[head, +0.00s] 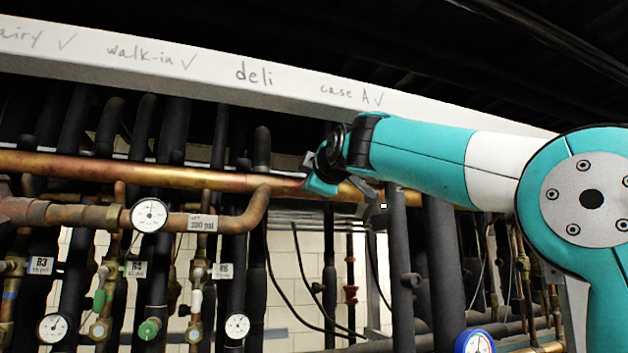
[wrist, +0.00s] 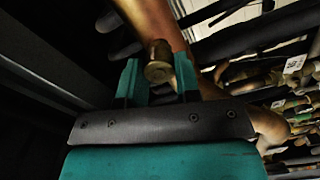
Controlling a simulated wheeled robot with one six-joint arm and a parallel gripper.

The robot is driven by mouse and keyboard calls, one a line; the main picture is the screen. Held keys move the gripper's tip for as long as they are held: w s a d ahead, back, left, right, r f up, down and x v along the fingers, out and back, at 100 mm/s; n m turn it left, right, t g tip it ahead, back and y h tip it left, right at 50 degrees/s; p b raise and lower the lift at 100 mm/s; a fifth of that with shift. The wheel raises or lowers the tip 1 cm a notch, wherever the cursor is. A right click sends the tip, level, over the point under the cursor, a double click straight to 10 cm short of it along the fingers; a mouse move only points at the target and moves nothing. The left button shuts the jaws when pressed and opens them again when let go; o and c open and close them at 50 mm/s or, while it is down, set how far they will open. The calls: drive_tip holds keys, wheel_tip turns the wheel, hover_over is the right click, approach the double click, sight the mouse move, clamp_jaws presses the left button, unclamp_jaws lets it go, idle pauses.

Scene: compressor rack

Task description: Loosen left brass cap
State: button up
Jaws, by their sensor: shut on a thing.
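A round brass cap (wrist: 158,62) stands on a copper pipe in the wrist view. My gripper (wrist: 159,75) has one teal finger on each side of the cap and is shut on it. In the head view my gripper (head: 322,182) is at the long horizontal copper pipe (head: 120,170), near the middle of the picture. The cap cannot be made out in the head view, where my gripper and wrist cover that spot. I cannot tell from the pictures whether the cap has turned.
A white beam (head: 250,75) with handwriting runs above the pipes. A dial gauge (head: 149,215) and a "200 psi" tag (head: 202,223) are at the lower left. Black insulated pipes (head: 441,255) stand close below my arm. A blue-rimmed gauge (head: 474,342) is at the bottom.

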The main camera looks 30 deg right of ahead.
drive_tip(key=shift+n, duration=0.7)
drive_tip(key=o, duration=0.9)
drive_tip(key=shift+b+v, duration=2.8)
drive_tip(key=shift+v, duration=5.95)
drive_tip(key=shift+d, duration=0.1)
